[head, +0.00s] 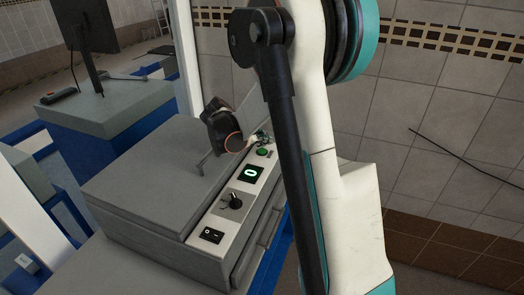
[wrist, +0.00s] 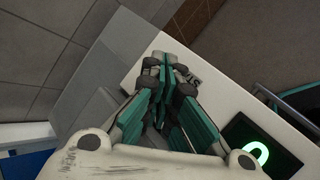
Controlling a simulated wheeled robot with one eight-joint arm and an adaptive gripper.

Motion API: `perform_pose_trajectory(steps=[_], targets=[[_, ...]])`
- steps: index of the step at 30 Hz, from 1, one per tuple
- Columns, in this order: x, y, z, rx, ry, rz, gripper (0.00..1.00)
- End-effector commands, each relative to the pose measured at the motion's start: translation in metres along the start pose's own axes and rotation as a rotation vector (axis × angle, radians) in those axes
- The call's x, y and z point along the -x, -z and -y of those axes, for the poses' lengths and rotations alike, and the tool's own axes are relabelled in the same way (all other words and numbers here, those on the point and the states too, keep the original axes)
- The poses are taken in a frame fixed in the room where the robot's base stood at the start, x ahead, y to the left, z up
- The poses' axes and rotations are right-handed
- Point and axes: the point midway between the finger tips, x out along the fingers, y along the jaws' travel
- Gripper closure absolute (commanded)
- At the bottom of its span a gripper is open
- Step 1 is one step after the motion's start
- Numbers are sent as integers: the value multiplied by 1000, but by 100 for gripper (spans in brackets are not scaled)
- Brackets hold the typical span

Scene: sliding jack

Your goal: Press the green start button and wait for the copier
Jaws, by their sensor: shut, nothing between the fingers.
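The copier (head: 140,185) is a grey box with a pale control panel (head: 219,217) along its right edge, seen in the head view. The green start button (head: 263,152) is near the panel's far end, above a small display (head: 250,173) with a green-lit 0. My gripper (head: 263,138) is shut and empty, just beyond the button at the panel's far end. In the wrist view the shut fingers (wrist: 168,72) are over the pale panel, and the display (wrist: 258,150) shows at lower right. The button is not visible there. I cannot tell whether the fingers touch the panel.
A black knob (head: 234,201) and a rocker switch (head: 211,236) sit nearer on the panel. A monitor (head: 85,30) stands on another grey-topped unit (head: 110,108) at the back left. A tiled wall (head: 440,120) is at the right. My arm covers the middle of the head view.

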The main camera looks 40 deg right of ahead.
Motion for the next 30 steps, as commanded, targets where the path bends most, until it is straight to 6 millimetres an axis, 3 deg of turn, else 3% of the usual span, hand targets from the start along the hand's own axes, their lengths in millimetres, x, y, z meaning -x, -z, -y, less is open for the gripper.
perform_pose_trajectory(steps=[15,30], targets=[[32,-23,-23,0,0,0,100],[33,-24,-24,0,0,0,100]])
